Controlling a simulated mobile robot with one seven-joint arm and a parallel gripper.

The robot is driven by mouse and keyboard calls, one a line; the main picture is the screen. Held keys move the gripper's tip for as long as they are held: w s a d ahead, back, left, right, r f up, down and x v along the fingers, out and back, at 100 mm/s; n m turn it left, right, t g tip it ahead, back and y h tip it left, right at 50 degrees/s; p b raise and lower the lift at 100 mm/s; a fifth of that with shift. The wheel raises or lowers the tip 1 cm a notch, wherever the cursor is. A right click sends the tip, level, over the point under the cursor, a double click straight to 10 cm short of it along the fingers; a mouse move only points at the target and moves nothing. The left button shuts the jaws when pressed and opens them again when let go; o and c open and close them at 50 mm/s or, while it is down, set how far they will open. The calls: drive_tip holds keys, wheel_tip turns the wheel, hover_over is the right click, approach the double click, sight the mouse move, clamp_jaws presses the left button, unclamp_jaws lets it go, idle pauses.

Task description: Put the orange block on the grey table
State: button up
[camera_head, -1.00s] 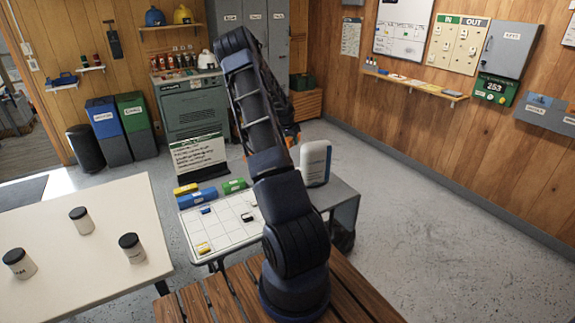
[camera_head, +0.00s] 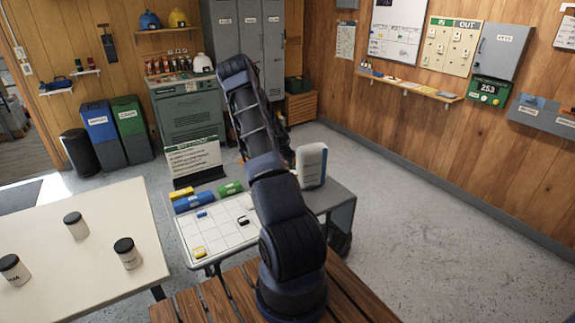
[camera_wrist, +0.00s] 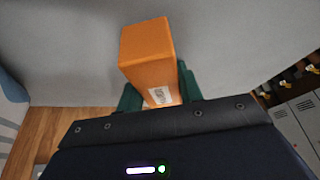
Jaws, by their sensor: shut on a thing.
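The orange block (camera_wrist: 147,57) is held in my gripper (camera_wrist: 158,88) in the wrist view. The green fingers press on its left and right sides, and a small white label shows on its lower part. In the head view my arm hides the gripper and the block. The grey table (camera_head: 343,197) stands just beyond my arm's base, partly behind the arm. Its bare grey top shows to the right of the arm.
A white gridded board (camera_head: 228,231) with small coloured pieces lies left of the arm. Blue, yellow and green blocks sit at its far edge. A white-and-blue container (camera_head: 311,165) stands on the grey table's far side. A cream table (camera_head: 60,225) with three jars is at left.

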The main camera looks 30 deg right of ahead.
drive_tip(key=shift+f, duration=0.1)
drive_tip(key=o, duration=1.1)
drive_tip(key=shift+c, duration=0.2)
drive_tip(key=v, duration=1.2)
drive_tip(key=shift+a+r, duration=0.15)
drive_tip(key=shift+r, duration=0.1)
drive_tip(key=s+a+r+n+t+y, duration=0.1)
drive_tip(key=s+a+r+n, duration=0.1)
drive_tip(key=s+a+r, duration=0.5)
drive_tip(key=s+a+r+n+y, duration=0.2)
drive_tip(key=s+a+r, duration=0.1)
drive_tip(key=a+r, duration=0.7)
drive_tip(key=s+a+r+n+t+y, duration=0.1)
drive_tip(key=s+a+r+n, duration=0.1)
drive_tip(key=s+a+r, duration=0.45)
drive_tip(key=s+a+r+n, duration=0.2)
drive_tip(key=s+a+r, duration=0.1)
drive_tip(key=s, duration=0.6)
drive_tip(key=s+a+r+n, duration=0.3)
drive_tip(key=s+a, duration=0.3)
drive_tip(key=s, duration=0.2)
drive_tip(key=s+a+r+n, duration=0.2)
drive_tip(key=s+a+r, duration=0.2)
drive_tip(key=s, duration=0.5)
drive_tip(key=shift+s+a+t, duration=0.4)
drive_tip(key=shift+a, duration=0.2)
